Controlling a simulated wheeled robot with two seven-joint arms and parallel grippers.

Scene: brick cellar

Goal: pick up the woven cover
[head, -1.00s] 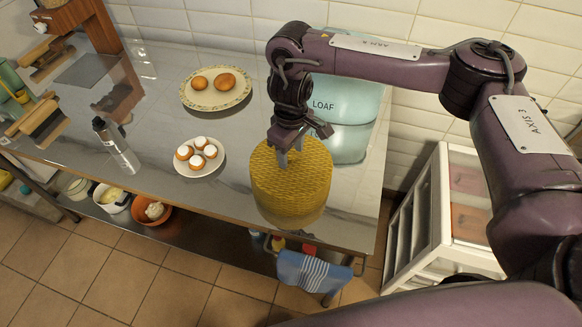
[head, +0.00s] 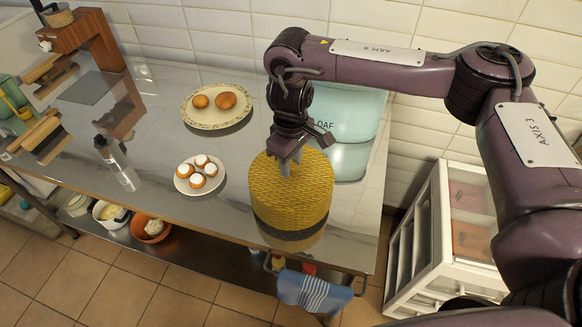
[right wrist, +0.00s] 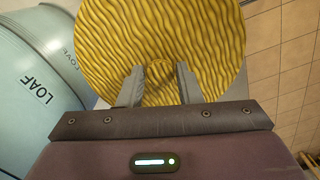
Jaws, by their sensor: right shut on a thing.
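The woven cover (head: 305,190) is a yellow, round, basket-like lid near the right end of the shiny counter. In the head view a dark band separates its lower edge from its yellow reflection, so it hangs a little above the counter. My right gripper (head: 289,160) comes down from above and is shut on the cover's top knob. In the right wrist view the two fingers (right wrist: 160,88) hold the knob from both sides, and the cover's ribbed top (right wrist: 160,35) fills the upper middle. Nothing shows beneath the cover. My left gripper is not in view.
A pale blue LOAF bin (head: 350,115) stands close behind the cover. A plate of iced buns (head: 214,181), an oval plate with two buns (head: 188,112) and a metal bottle (head: 118,165) are to the left. A white drawer unit (head: 430,245) stands right of the counter.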

